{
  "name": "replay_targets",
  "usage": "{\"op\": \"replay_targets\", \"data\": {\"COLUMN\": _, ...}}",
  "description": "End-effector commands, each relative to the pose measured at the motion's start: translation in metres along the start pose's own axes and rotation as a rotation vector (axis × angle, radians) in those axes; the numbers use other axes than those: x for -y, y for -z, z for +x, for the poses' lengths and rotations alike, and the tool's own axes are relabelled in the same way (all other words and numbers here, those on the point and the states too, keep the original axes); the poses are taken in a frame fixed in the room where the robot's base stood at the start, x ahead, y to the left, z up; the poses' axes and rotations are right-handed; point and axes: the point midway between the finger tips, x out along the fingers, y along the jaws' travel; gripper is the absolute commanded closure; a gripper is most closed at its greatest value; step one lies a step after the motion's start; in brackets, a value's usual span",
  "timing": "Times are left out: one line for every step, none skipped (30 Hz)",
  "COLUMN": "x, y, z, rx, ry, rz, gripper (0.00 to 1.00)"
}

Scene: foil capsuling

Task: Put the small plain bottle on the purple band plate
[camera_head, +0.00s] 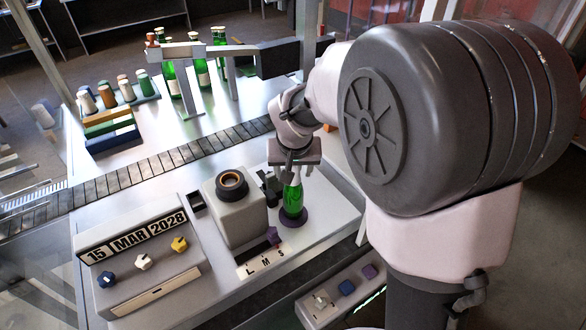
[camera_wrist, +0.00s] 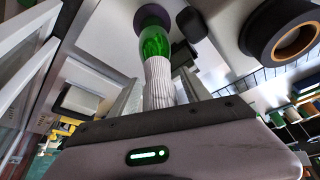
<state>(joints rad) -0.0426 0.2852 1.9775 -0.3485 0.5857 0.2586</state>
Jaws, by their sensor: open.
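A small green bottle (camera_head: 292,200) with no label that I can see stands upright on a round dark purple plate (camera_head: 294,220) in the head view. Its pale neck is partly hidden by my gripper (camera_head: 293,176), which is above it and points down. In the wrist view the green bottle (camera_wrist: 154,42) and its pale ribbed neck (camera_wrist: 158,80) lie between the fingers of my gripper (camera_wrist: 160,95). The fingers stand apart on either side of the neck. The purple plate (camera_wrist: 149,14) shows beneath the bottle's base.
A grey machine with a dark ring (camera_head: 232,185) stands left of the bottle. A date panel (camera_head: 137,240) with knobs is farther left, and a control box (camera_head: 340,293) is in front. A conveyor (camera_head: 160,160) runs behind, with several green bottles (camera_head: 203,75) beyond.

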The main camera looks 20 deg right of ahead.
Motion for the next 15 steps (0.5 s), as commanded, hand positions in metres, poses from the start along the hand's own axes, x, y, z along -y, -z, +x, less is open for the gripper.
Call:
{"op": "replay_targets", "data": {"x": 0.000, "y": 0.002, "z": -0.011, "rx": -0.005, "ry": 0.001, "rz": 0.000, "gripper": 0.45}}
{"op": "replay_targets", "data": {"x": 0.000, "y": 0.003, "z": -0.018, "rx": -0.005, "ry": 0.001, "rz": 0.000, "gripper": 0.45}}
{"op": "replay_targets", "data": {"x": 0.000, "y": 0.003, "z": -0.029, "rx": -0.006, "ry": 0.002, "rz": -0.001, "gripper": 0.45}}
{"op": "replay_targets", "data": {"x": 0.000, "y": 0.003, "z": -0.038, "rx": -0.006, "ry": 0.002, "rz": 0.000, "gripper": 0.45}}
{"op": "replay_targets", "data": {"x": 0.000, "y": 0.003, "z": -0.048, "rx": -0.007, "ry": 0.002, "rz": 0.001, "gripper": 0.45}}
{"op": "replay_targets", "data": {"x": 0.000, "y": 0.003, "z": -0.060, "rx": -0.006, "ry": 0.002, "rz": 0.001, "gripper": 0.45}}
{"op": "replay_targets", "data": {"x": 0.000, "y": 0.003, "z": -0.069, "rx": -0.006, "ry": 0.002, "rz": 0.001, "gripper": 0.45}}
{"op": "replay_targets", "data": {"x": 0.000, "y": 0.003, "z": -0.077, "rx": -0.006, "ry": 0.002, "rz": 0.000, "gripper": 0.45}}
{"op": "replay_targets", "data": {"x": 0.000, "y": 0.003, "z": -0.087, "rx": -0.006, "ry": 0.002, "rz": 0.000, "gripper": 0.45}}
{"op": "replay_targets", "data": {"x": 0.000, "y": 0.002, "z": -0.093, "rx": -0.005, "ry": 0.001, "rz": 0.001, "gripper": 0.45}}
{"op": "replay_targets", "data": {"x": 0.000, "y": 0.002, "z": -0.100, "rx": -0.005, "ry": 0.001, "rz": 0.000, "gripper": 0.45}}
{"op": "replay_targets", "data": {"x": 0.000, "y": 0.002, "z": -0.106, "rx": -0.004, "ry": 0.001, "rz": -0.001, "gripper": 0.45}}
{"op": "replay_targets", "data": {"x": 0.000, "y": 0.002, "z": -0.110, "rx": -0.004, "ry": 0.001, "rz": -0.001, "gripper": 0.45}}
{"op": "replay_targets", "data": {"x": 0.000, "y": 0.002, "z": -0.114, "rx": -0.004, "ry": 0.001, "rz": -0.001, "gripper": 0.45}}
{"op": "replay_targets", "data": {"x": 0.000, "y": 0.001, "z": -0.117, "rx": -0.003, "ry": 0.001, "rz": 0.001, "gripper": 0.45}}
